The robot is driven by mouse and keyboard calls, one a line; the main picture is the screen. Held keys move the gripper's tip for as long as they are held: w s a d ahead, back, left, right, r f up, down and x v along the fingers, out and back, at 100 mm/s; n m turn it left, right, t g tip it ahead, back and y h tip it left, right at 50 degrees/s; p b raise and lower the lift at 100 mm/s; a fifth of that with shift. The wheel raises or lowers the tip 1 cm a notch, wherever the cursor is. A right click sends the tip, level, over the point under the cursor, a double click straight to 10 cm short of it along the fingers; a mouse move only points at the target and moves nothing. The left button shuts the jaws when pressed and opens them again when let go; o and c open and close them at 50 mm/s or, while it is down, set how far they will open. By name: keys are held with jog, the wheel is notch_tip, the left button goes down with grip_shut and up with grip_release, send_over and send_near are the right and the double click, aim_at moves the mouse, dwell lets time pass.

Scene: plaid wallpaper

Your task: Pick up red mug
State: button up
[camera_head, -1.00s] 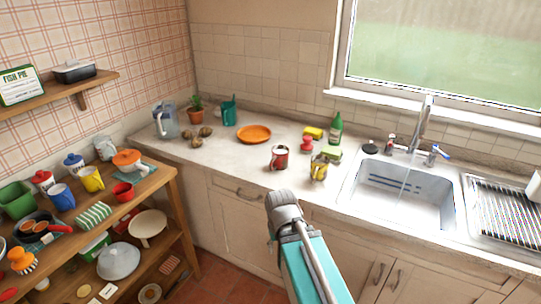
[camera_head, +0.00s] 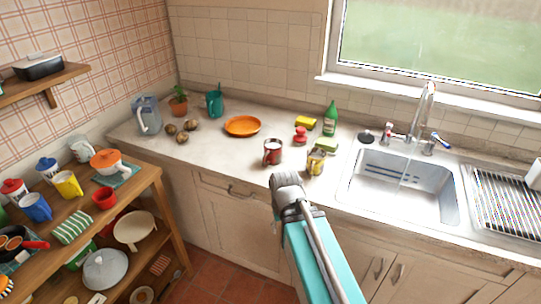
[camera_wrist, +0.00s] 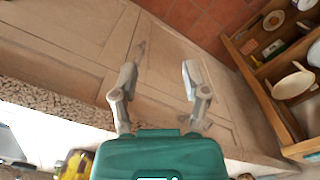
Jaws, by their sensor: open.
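The red mug (camera_head: 272,152) stands upright on the worktop, left of a yellow patterned mug (camera_head: 316,162) and in front of a red round object (camera_head: 300,134). A smaller red cup (camera_head: 104,198) is on the wooden shelf unit at left. My arm reaches up from the bottom of the head view, with its grey joint in front of the worktop edge; the fingers cannot be made out there. In the wrist view my gripper (camera_wrist: 158,83) is open and empty, its two fingers apart over the cabinet fronts. The red mug cannot be made out in the wrist view.
An orange plate (camera_head: 242,126), several potatoes (camera_head: 181,131) and a green bottle (camera_head: 331,119) are farther back on the worktop (camera_head: 215,160). The sink (camera_head: 401,185) and tap are at right. The crowded shelf unit (camera_head: 150,180) borders the floor at left.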

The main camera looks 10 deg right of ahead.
jog(key=o, duration=0.4)
jog(key=shift+w+r, duration=0.15)
jog(key=shift+w, duration=0.1)
jog(key=shift+o, duration=0.2)
jog(key=w+r+m+p, duration=1)
jog(key=w+m, duration=0.2)
jog(key=w, duration=0.3)
jog(key=shift+d+r+m+p, duration=0.2)
jog(key=shift+d+m+p, duration=0.15)
jog(key=shift+m, duration=0.05)
notch_tip(320, 180, up, 9)
jog(key=m+p, duration=0.9)
jog(key=m, duration=0.3)
send_over(266, 155)
jog(key=shift+w+m, duration=0.4)
jog(key=shift+m, duration=0.1)
jog(key=shift+f, duration=0.2)
notch_tip(266, 155, down, 8)
jog(key=b, duration=0.8)
jog(key=shift+f+b, duration=0.15)
jog(key=shift+b, duration=0.2)
jog(key=shift+f, duration=0.1)
jog(key=shift+f+b, duration=2.5)
jog(key=shift+b, duration=0.1)
